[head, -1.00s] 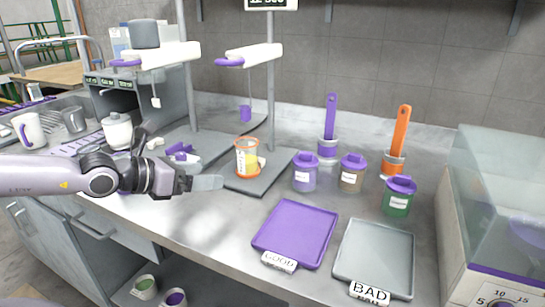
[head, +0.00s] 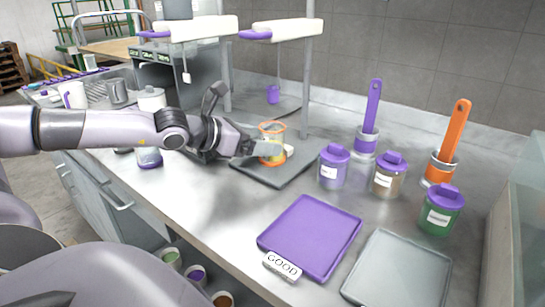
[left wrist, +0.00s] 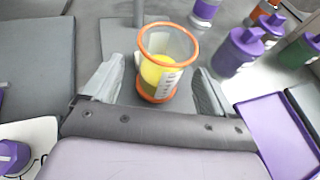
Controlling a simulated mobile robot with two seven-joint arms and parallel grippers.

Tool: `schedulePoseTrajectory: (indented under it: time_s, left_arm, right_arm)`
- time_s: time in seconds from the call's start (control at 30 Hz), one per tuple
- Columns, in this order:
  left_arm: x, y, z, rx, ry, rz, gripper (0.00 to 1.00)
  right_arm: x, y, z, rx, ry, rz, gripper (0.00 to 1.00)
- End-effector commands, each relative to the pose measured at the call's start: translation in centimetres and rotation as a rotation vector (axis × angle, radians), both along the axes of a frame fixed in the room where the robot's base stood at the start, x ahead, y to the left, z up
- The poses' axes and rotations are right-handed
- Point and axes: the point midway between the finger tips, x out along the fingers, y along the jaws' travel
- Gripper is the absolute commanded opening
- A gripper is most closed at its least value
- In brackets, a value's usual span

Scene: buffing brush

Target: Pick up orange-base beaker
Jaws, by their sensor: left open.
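The orange-base beaker (head: 271,143) is clear, with an orange rim, an orange base and yellow contents. It stands upright on a dark grey stand plate (head: 270,174). In the left wrist view the beaker (left wrist: 163,68) stands between and a little beyond the two fingers. My left gripper (head: 255,146) is open, and its fingers reach to the beaker's left side in the head view. In the left wrist view the left gripper (left wrist: 155,92) has one finger on each side of the beaker with visible gaps. My right gripper is not in view.
Lidded jars (head: 334,167) stand right of the beaker, with purple- and orange-handled brushes (head: 370,118) behind. A purple tray (head: 312,238) and a grey tray (head: 400,270) lie in front. A stand post (head: 308,75) rises behind the beaker.

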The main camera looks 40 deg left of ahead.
Motion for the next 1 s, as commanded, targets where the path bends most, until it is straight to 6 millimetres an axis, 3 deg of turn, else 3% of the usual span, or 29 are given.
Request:
schedulePoseTrajectory:
  time_s: [0.3,0.63,0.67,0.83,1.0]
  left_arm:
    - [2.9,-1.0,-1.4,-0.003,0.000,-0.001,0.86]
    - [3.3,-1.1,-1.6,-0.001,0.001,0.000,0.86]
    - [3.3,-1.1,-1.6,-0.001,0.001,0.000,0.83]
    - [3.2,-1.1,-1.6,0.000,0.001,-0.001,0.29]
    - [3.2,-1.1,-1.6,-0.001,-0.001,-0.001,0.29]
  right_arm:
    - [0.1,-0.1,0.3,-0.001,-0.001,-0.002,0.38]
    - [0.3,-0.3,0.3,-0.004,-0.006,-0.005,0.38]
    - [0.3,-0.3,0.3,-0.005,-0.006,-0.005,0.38]
    - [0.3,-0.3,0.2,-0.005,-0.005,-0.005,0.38]
    - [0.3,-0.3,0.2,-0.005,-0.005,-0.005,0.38]
